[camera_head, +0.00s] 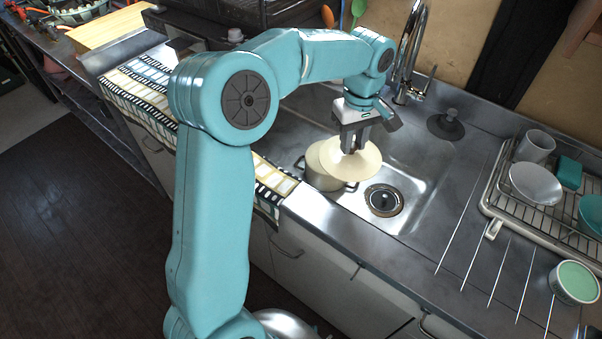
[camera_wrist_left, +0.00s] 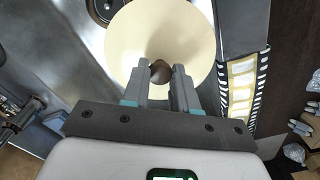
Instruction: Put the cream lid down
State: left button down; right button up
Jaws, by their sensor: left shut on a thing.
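The cream lid (camera_head: 352,165) is a round pale disc with a small brown knob. My left gripper (camera_head: 355,148) is shut on its knob, and the lid hangs tilted over the sink in the head view. In the left wrist view the lid (camera_wrist_left: 160,42) lies beyond the fingertips (camera_wrist_left: 160,75), which pinch the knob from both sides. A cream pot (camera_head: 318,178) with dark side handles stands in the sink, partly behind the lid. I cannot tell whether the lid touches the pot. My right gripper is not in view.
The sink drain (camera_head: 384,200) is right of the lid. A tall faucet (camera_head: 408,60) rises behind, with a dark stopper (camera_head: 445,125) near it. A dish rack (camera_head: 540,205) holds a mug and bowls at right. A green-topped tub (camera_head: 574,283) stands front right. A film-strip patterned cloth (camera_head: 272,185) hangs over the left edge.

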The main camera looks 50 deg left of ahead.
aim_at(364, 158)
pick_arm(q)
jog(key=shift+w+d+f+m+b, duration=0.15)
jog(key=shift+w+d+f+b, duration=0.25)
jog(key=shift+d+b, duration=0.15)
jog(key=shift+w+d+f+m+b, duration=0.15)
jog(key=shift+w+d+f+b, duration=0.1)
jog(key=shift+d+f+b, duration=0.3)
jog(key=shift+d, duration=0.35)
jog(key=f+b, duration=0.1)
jog(key=f, duration=0.5)
jog(key=f+b, duration=0.1)
jog(key=f, duration=0.6)
jog(key=f+b, duration=0.2)
jog(key=f, duration=0.4)
jog(key=shift+w+d+f, duration=0.1)
jog(key=shift+d+f, duration=0.15)
jog(key=shift+f, duration=0.15)
jog(key=shift+r, duration=0.1)
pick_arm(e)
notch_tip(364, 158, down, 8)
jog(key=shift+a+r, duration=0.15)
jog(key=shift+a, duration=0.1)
pick_arm(q)
jog(key=shift+f, duration=0.2)
jog(key=c, duration=0.9)
grip_release()
jog(key=shift+r, duration=0.1)
